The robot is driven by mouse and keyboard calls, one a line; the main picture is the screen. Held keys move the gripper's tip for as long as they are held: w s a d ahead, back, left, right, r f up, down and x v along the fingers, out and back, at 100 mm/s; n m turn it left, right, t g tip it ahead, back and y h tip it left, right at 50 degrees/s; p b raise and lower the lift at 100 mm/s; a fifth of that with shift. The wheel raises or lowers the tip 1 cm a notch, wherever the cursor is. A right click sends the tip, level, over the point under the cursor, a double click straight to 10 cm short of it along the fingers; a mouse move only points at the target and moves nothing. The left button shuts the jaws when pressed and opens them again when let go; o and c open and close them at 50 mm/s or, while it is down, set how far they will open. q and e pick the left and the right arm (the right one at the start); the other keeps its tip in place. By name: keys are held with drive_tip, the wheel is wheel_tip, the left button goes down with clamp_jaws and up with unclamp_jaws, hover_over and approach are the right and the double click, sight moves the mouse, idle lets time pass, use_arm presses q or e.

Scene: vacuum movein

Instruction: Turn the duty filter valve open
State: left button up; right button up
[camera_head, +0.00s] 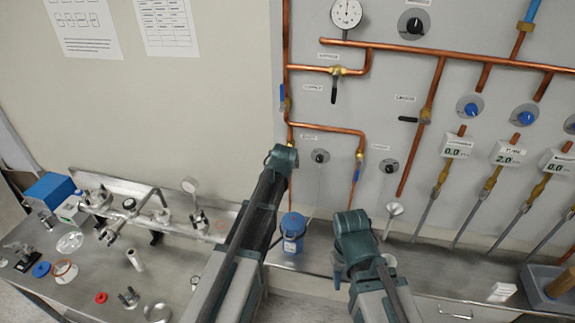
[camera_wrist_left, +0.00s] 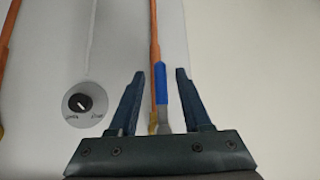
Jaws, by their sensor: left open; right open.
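In the left wrist view, a blue-handled valve (camera_wrist_left: 161,82) sits on a vertical copper pipe near the panel's edge. Its handle lies roughly along the pipe. My left gripper (camera_wrist_left: 158,88) is open, one finger on each side of the handle, with visible gaps. In the head view, my left gripper (camera_head: 283,157) is up at the lower left pipework and covers this valve. A similar blue-handled valve (camera_head: 357,173) hangs on the pipe branch to its right. Nearby labels are too small to read surely, so I cannot tell which valve is the duty filter's. My right gripper (camera_head: 338,264) is open, low before the panel.
A dial knob (camera_wrist_left: 79,103) sits beside the valve; it also shows in the head view (camera_head: 320,156). Another blue handle (camera_head: 283,96) is higher on the left pipe. A blue bottle (camera_head: 292,228) stands on the bench between my arms. Vacuum fittings (camera_head: 127,206) crowd the left bench.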

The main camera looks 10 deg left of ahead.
use_arm(q)
drive_tip(key=p+v, duration=0.9)
drive_tip(key=v, duration=0.4)
drive_tip(key=shift+d+r, duration=0.1)
drive_tip(key=s+d+f+m+g+b, duration=0.2)
drive_tip(key=s+d+f+g+b, duration=0.1)
drive_tip(key=s+f+b, duration=0.5)
drive_tip(key=s+d+f+m+g+b, duration=0.2)
drive_tip(key=s+f+b, duration=0.6)
drive_tip(key=f, duration=0.4)
drive_tip(key=s+d+f+m+g+b, duration=0.1)
drive_tip(key=s+d+f+g+b, duration=0.3)
drive_tip(key=s+f+b, duration=0.4)
wheel_tip(320, 180, down, 2)
drive_tip(key=s+d, duration=0.1)
drive_tip(key=s, duration=0.1)
drive_tip(key=shift+s+m, duration=0.35)
drive_tip(key=shift+m, duration=0.05)
